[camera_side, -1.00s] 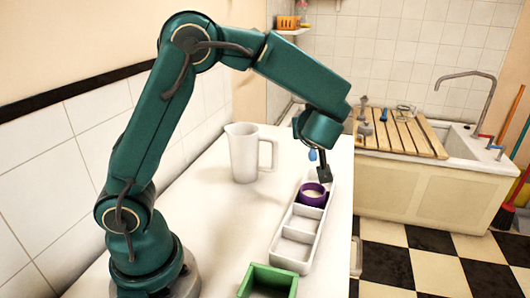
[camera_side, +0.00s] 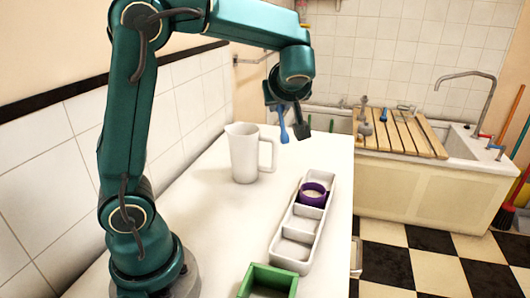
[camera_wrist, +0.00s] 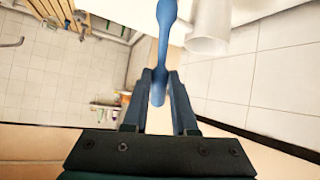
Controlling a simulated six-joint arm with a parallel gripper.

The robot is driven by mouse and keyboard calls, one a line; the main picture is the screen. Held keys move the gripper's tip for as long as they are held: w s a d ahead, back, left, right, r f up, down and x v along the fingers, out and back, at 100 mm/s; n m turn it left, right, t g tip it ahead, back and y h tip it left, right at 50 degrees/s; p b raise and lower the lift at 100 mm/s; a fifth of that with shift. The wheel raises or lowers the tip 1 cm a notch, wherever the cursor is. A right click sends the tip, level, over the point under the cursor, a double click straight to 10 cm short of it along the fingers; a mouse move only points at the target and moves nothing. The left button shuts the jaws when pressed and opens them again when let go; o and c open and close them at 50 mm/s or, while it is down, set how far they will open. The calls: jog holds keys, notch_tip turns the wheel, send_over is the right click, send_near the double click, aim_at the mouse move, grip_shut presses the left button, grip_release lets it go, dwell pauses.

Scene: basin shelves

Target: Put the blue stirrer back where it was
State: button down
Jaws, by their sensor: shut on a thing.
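The blue stirrer (camera_side: 283,128) is held in my gripper (camera_side: 288,104) and hangs down, above the far end of the white counter. In the wrist view the stirrer (camera_wrist: 162,48) lies between the two fingers of my gripper (camera_wrist: 160,76), its wider end pointing away from them. The place where the stirrer was before is not evident.
A green box (camera_side: 268,281) is at the front. A slatted wooden rack (camera_side: 405,135) with small utensils lies over the sink (camera_side: 475,152).

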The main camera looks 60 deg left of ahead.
jog(key=s+a+f+g+h, duration=0.1)
jog(key=s+a+g+h, duration=0.15)
jog(key=s, duration=0.35)
notch_tip(320, 180, up, 2)
jog(key=m+g+h, duration=0.1)
jog(key=m+h, duration=0.4)
jog(key=h, duration=0.2)
send_over(234, 211)
jog(key=shift+g+h, duration=0.35)
jog(key=shift+g, duration=0.3)
jog(key=shift+f, duration=10.55)
jog(key=shift+f, duration=0.55)
jog(key=shift+c, duration=0.7)
grip_release()
